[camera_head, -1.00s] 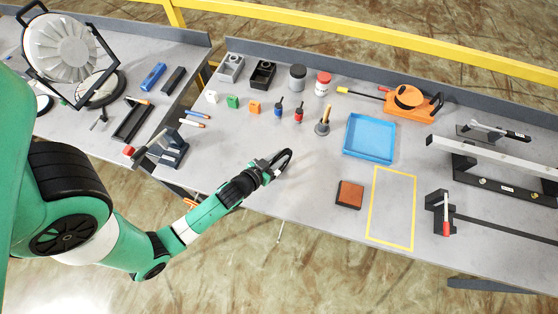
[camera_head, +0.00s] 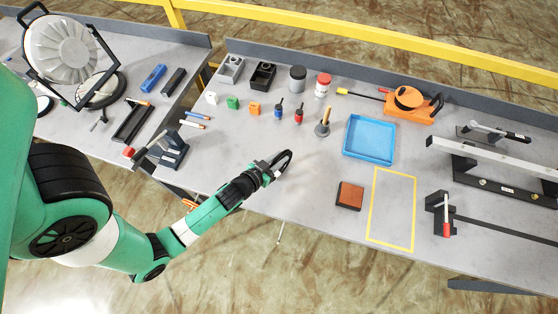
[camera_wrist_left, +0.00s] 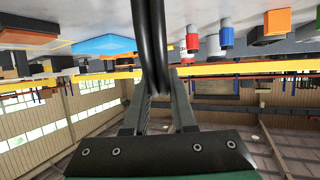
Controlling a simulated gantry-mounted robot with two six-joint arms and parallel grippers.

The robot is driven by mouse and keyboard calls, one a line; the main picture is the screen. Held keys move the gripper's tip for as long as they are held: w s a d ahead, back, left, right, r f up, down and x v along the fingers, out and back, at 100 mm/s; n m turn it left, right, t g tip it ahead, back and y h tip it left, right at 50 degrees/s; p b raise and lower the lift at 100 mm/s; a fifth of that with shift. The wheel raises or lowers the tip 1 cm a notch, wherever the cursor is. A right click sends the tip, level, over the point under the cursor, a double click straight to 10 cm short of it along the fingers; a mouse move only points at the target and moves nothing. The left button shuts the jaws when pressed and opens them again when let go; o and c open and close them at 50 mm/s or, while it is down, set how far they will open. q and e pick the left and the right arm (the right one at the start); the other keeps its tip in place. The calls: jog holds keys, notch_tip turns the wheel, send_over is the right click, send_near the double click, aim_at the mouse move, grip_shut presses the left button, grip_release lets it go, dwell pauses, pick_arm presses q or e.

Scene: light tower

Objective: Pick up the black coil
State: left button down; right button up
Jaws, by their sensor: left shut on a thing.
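The black coil (camera_head: 286,157) is a dark loop at the end of my left arm in the head view. In the left wrist view the coil (camera_wrist_left: 153,45) runs from the top of the picture down between the two fingers of my left gripper (camera_wrist_left: 158,112). The fingers hide part of it. My right gripper is not in view.
The grey bench (camera_head: 300,195) has a blue tray (camera_head: 368,138), a brown block (camera_head: 349,195), and a yellow outlined rectangle (camera_head: 392,212). Small coloured items, jars and an orange tool (camera_head: 407,103) stand toward the back. The bench is clear just beyond the gripper.

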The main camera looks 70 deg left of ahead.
pick_arm(q)
jog(key=shift+r, duration=0.45)
notch_tip(320, 180, up, 3)
jog(key=shift+f+p, duration=0.1)
jog(key=shift+p, duration=0.65)
jog(key=a+r+v, duration=0.1)
jog(key=r+v, duration=0.2)
jog(key=v, duration=1.3)
jog(key=shift+a, duration=0.2)
